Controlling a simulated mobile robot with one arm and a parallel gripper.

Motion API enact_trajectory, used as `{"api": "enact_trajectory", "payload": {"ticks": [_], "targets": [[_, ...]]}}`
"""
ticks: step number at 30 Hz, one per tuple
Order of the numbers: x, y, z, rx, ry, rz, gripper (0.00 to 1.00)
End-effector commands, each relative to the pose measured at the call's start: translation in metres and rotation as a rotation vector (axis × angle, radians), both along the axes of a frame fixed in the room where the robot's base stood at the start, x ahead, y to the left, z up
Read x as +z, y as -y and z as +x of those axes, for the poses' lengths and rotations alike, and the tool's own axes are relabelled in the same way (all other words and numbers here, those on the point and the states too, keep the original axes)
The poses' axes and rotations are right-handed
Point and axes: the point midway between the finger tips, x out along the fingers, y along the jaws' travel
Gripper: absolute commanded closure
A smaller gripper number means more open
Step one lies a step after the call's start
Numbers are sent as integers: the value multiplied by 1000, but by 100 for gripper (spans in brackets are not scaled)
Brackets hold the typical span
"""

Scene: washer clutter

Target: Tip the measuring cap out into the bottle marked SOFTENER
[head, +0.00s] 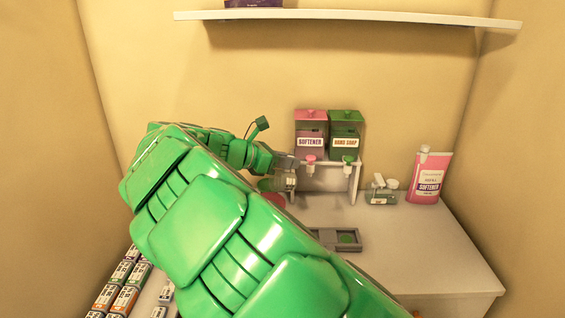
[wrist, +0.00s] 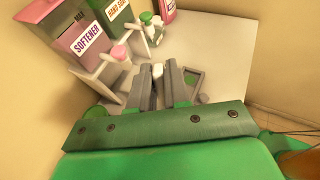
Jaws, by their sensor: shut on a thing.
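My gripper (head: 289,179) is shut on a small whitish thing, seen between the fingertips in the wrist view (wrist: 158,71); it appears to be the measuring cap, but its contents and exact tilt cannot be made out. The gripper is left of and in front of the dispenser stand. A pink bottle (head: 429,178) marked SOFTENER stands upright at the back right, well apart from my gripper. A pink-topped dispenser tank (head: 311,142) also reads SOFTENER; it shows in the wrist view too (wrist: 82,38).
A green dispenser tank (head: 345,142) marked HAND SOAP adjoins the pink one on a white stand (head: 355,178). A grey tray (head: 324,238) lies nearer. Several small boxes (head: 124,270) stand front left. A shelf (head: 350,15) hangs above.

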Motion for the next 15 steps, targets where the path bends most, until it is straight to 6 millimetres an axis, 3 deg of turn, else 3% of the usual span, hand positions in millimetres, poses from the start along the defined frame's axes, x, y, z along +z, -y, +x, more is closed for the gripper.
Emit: {"api": "enact_trajectory", "payload": {"ticks": [15], "targets": [[-2,13,7,0,-105,186,100]]}}
